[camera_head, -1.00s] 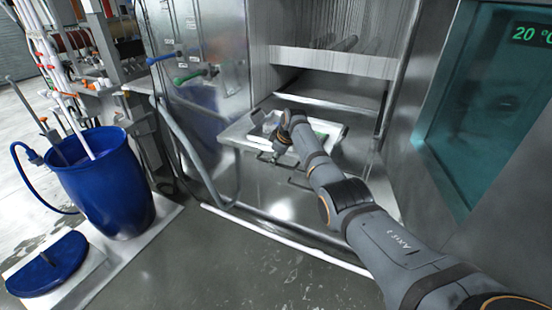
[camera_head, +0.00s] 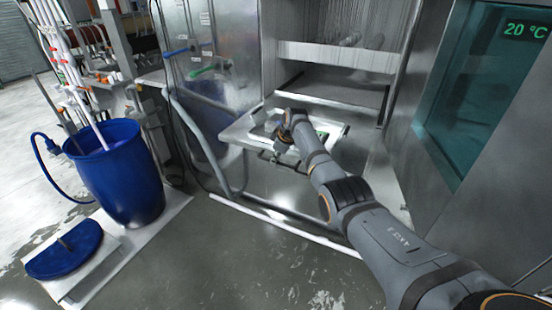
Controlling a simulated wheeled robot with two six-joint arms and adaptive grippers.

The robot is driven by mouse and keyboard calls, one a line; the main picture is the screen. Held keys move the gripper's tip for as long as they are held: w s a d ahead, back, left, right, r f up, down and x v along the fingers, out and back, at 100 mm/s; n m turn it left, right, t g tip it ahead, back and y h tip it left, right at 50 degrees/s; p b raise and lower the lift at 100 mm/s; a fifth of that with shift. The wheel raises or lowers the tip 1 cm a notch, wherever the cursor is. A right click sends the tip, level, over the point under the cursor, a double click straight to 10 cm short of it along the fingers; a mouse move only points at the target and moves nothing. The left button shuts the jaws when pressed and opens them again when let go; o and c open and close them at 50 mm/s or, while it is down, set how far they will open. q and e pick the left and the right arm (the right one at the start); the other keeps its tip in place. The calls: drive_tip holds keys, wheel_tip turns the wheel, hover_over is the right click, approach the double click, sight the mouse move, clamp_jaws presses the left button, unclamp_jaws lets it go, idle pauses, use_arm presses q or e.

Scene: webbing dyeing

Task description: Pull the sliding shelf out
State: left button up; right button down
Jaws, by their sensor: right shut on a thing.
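The sliding shelf (camera_head: 238,133) is a pale metal tray sticking out of the front of a steel machine, below its opening. A handle bar shows along its front edge (camera_head: 282,167). My right arm comes in from the lower right, and my right gripper (camera_head: 277,153) is at the shelf's front edge, shut on the handle. The fingertips are small and partly hidden by my wrist. A white item with a dark green patch (camera_head: 322,133) lies on the shelf, partly covered by my arm. My left gripper is not in view.
A blue barrel (camera_head: 125,180) with a hose and white rods stands at the left, beside a blue lid (camera_head: 64,250) on a white platform. A steel panel with a teal window (camera_head: 480,100) stands at the right. The wet floor (camera_head: 240,260) in front is clear.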

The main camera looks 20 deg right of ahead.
drive_tip(key=shift+w+a+r, duration=0.1)
drive_tip(key=shift+r, duration=0.05)
drive_tip(key=c, duration=1.4)
unclamp_jaws()
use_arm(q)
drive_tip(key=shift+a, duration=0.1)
use_arm(e)
drive_tip(key=shift+o, duration=0.2)
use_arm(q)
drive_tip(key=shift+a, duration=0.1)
use_arm(e)
drive_tip(key=v, duration=1.1)
drive_tip(key=shift+r, duration=0.3)
